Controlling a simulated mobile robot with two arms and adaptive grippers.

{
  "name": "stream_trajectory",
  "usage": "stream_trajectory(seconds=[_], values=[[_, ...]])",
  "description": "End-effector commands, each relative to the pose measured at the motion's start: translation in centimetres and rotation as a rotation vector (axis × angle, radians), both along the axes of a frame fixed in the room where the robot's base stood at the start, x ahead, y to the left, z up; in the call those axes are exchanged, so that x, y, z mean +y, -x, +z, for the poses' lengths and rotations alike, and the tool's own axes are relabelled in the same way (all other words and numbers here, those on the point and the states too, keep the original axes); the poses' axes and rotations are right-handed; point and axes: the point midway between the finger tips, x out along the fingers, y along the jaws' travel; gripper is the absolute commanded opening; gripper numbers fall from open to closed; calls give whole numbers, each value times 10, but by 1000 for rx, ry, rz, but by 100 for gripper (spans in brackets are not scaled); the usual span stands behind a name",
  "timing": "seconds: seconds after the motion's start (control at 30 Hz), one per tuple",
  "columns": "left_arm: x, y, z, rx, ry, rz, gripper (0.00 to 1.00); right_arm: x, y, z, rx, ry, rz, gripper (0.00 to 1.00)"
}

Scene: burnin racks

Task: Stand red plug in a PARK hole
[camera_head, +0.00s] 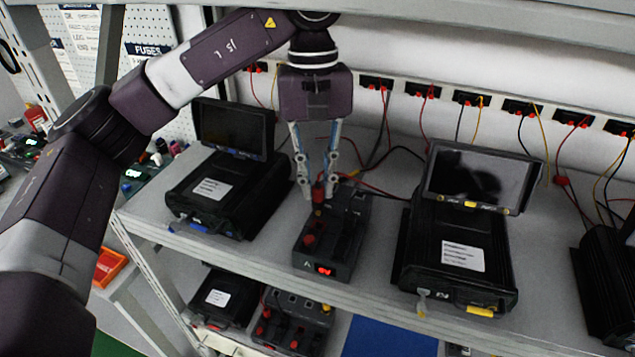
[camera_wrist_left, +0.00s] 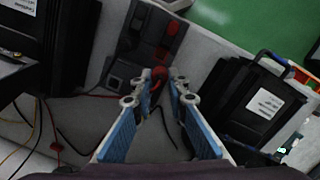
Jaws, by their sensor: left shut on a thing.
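My left gripper (camera_head: 317,190) points down over a dark box (camera_head: 345,238) on the shelf and is shut on a red plug (camera_head: 318,196). The plug sits between the fingertips, just over or at the far part of the box's top; I cannot tell whether it touches a hole. In the left wrist view the red plug (camera_wrist_left: 159,73) shows between the fingertips (camera_wrist_left: 160,87), in front of the box (camera_wrist_left: 132,68). Another red part (camera_head: 309,240) stands on the box's near left. No PARK label is readable. My right gripper is not in view.
Black devices with screens stand left (camera_head: 215,195) and right (camera_head: 425,240) of the box. Red, black and yellow leads hang from sockets (camera_head: 375,83) on the back wall. Cables lie behind the box. A lower shelf holds more devices (camera_head: 222,300).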

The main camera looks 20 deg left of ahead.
Motion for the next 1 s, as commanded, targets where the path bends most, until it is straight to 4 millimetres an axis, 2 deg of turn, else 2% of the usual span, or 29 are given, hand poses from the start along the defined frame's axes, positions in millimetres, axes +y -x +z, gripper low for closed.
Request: stream_trajectory(seconds=[1.0], values=[[-2,6,2,-10,-7,-1,0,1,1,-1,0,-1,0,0]])
